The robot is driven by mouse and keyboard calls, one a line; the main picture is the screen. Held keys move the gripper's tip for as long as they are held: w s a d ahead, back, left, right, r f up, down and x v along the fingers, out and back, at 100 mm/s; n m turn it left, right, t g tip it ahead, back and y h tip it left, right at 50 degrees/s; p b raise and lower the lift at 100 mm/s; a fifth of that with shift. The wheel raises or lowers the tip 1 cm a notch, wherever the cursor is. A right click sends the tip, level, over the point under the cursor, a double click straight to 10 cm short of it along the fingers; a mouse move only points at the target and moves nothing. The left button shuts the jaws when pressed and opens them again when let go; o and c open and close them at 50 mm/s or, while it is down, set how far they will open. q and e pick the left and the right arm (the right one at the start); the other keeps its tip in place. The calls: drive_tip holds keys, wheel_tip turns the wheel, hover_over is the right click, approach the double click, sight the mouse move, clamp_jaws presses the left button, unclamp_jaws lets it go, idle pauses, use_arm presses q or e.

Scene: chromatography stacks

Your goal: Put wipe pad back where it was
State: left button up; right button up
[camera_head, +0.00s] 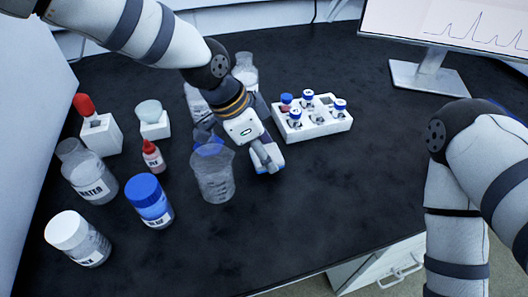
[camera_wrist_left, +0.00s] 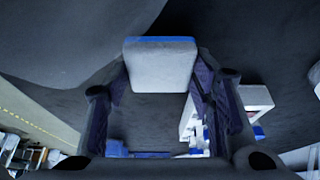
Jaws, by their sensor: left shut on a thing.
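The wipe pad (camera_wrist_left: 160,68) is a pale block with a blue layer along its far edge. In the wrist view it sits between the two fingers of my left gripper. In the head view the pad (camera_head: 270,164) shows partly, low at the fingertips. My left gripper (camera_head: 264,154) is shut on it, pointing down between the clear beaker and the white vial rack. I cannot tell whether the pad touches the bench. My right arm shows at the right edge, but its gripper is out of view.
The clear beaker (camera_head: 213,178) stands close left of the pad. The vial rack (camera_head: 325,128) with blue-capped vials is behind right. A blue-capped bottle (camera_head: 150,202), a white-capped bottle (camera_head: 78,238) and a red dropper bottle (camera_head: 153,158) stand left. The front-middle bench (camera_head: 300,215) is clear.

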use_arm(q)
drive_tip(key=shift+f, duration=0.55)
drive_tip(key=shift+f, duration=0.2)
drive_tip(key=o, duration=0.8)
drive_tip(key=p+v, duration=0.1)
drive_tip(key=v, duration=1.1)
drive_tip(key=shift+r, duration=0.25)
use_arm(e)
drive_tip(key=shift+w+r+t, duration=0.3)
drive_tip(key=shift+w+r, duration=0.5)
